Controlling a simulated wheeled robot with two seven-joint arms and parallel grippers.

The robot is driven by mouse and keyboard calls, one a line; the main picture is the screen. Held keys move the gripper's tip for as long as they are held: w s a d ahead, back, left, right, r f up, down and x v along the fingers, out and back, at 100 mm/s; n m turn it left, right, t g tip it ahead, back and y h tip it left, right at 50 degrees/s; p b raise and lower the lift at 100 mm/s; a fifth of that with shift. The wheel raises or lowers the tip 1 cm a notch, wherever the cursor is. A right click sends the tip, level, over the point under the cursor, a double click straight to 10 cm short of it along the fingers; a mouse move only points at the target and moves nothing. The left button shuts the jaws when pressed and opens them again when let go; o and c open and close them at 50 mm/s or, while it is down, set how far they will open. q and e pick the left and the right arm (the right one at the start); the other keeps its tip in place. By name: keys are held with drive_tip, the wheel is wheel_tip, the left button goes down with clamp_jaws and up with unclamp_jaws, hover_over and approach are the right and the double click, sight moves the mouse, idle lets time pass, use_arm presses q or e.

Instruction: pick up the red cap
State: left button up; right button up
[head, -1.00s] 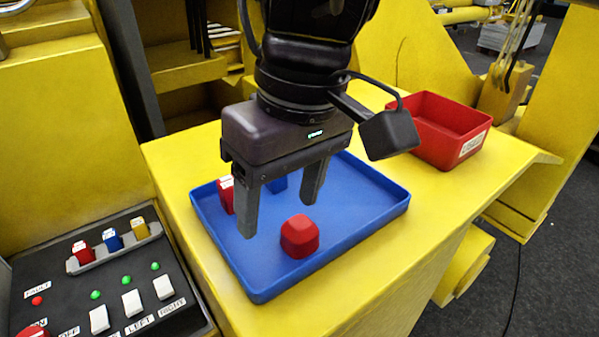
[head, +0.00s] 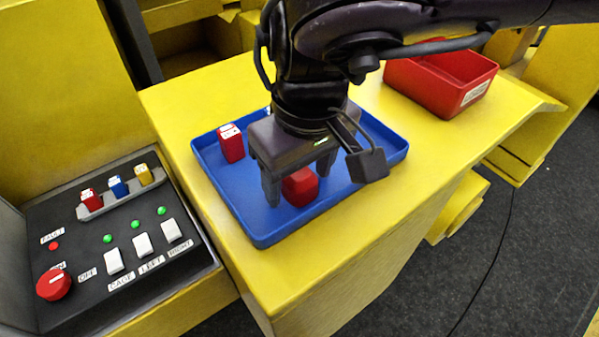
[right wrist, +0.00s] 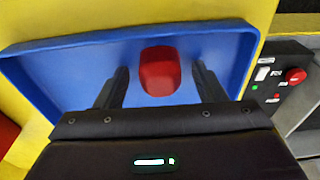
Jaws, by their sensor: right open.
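The red cap (head: 300,187) is a rounded red block lying in the blue tray (head: 262,236). My right gripper (head: 297,190) is open above the tray, with its fingers reaching down on either side of the cap. In the right wrist view the red cap (right wrist: 159,71) shows between the two spread fingers of the right gripper (right wrist: 160,82), with a gap on each side. Part of the cap is hidden behind the gripper in the head view. My left gripper is not in view.
A red block with a white label (head: 231,143) stands in the tray's back left. A red bin (head: 441,80) stands behind right on the yellow surface. A control panel (head: 110,238) with a red knob (head: 54,284), switches and small coloured blocks is at the left.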

drive_tip(key=c, duration=1.1)
drive_tip(key=shift+r, duration=0.15)
